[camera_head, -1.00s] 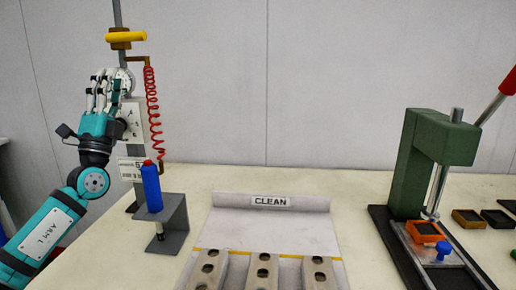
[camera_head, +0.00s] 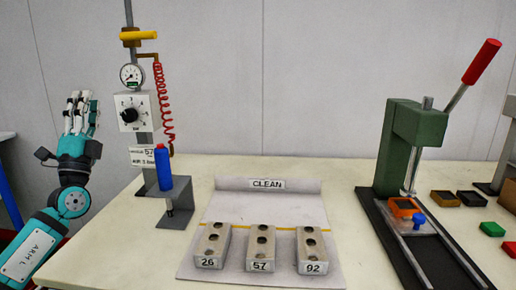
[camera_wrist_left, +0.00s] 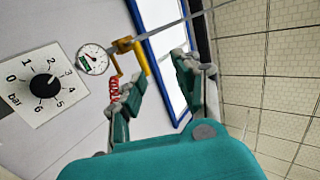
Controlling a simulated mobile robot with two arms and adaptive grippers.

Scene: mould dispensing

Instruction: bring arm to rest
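My left gripper (camera_head: 80,108) is raised at the left, teal with pale fingers pointing up, left of the dispenser stand and apart from it. In the left wrist view its two fingers (camera_wrist_left: 160,85) are spread with nothing between them, so it is open and empty. The pressure dial (camera_head: 130,114) has a black knob; the gauge (camera_head: 131,76) sits above it. Both also show in the left wrist view, the dial (camera_wrist_left: 44,85) with its knob pointing near 3. My right gripper is out of view.
A blue bottle (camera_head: 163,168) stands on the grey bracket (camera_head: 174,208). Grey blocks labelled 26 (camera_head: 212,246), 57 (camera_head: 261,249) and 92 (camera_head: 315,250) lie on the CLEAN mat (camera_head: 239,207). A green press (camera_head: 403,139) with a red-handled lever stands right, near small coloured trays.

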